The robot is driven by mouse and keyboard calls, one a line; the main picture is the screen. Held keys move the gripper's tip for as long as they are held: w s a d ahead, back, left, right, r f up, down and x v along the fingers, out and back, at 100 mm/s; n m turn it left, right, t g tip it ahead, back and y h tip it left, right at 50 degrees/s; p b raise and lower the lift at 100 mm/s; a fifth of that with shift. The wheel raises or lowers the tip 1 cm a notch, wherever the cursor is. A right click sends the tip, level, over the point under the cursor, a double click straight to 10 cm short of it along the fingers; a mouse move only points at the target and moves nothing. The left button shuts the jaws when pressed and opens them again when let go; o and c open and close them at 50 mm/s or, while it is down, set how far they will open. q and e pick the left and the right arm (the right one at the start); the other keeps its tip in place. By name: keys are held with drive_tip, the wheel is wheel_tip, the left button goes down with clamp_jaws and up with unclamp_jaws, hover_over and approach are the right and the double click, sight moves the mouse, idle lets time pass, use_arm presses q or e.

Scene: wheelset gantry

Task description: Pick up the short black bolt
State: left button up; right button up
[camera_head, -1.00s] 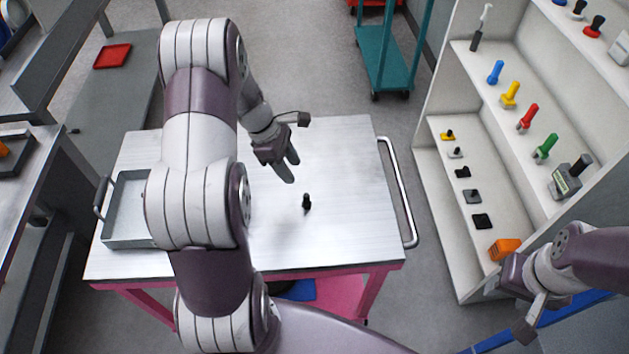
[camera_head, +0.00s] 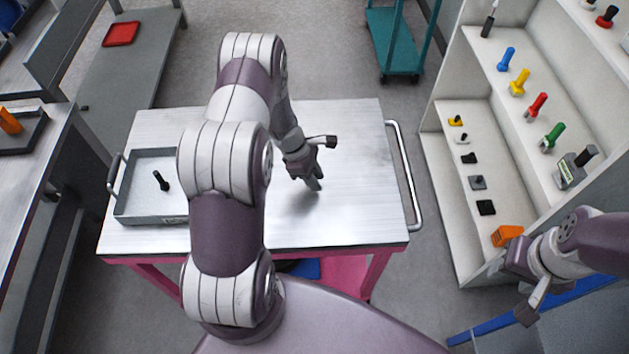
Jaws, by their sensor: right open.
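My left gripper (camera_head: 313,184) points down at the middle of the silver cart top (camera_head: 350,220), its fingertips at the spot where a small black bolt stood upright a second ago. The fingers hide that spot, so I cannot see that bolt or tell whether the fingers are around it. Another black bolt (camera_head: 161,181) stands in the grey tray (camera_head: 150,217) on the left of the cart. My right gripper (camera_head: 522,287) is open at the lower right, in front of the shelf and away from the cart.
A white shelf (camera_head: 447,205) on the right holds coloured bolts, small parts and an orange block (camera_head: 506,235). A metal handle (camera_head: 405,175) runs along the cart's right side. The cart's right part is clear. A grey workbench (camera_head: 40,190) stands at the left.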

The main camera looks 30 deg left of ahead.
use_arm(q)
drive_tip(key=shift+s, duration=0.1)
clamp_jaws()
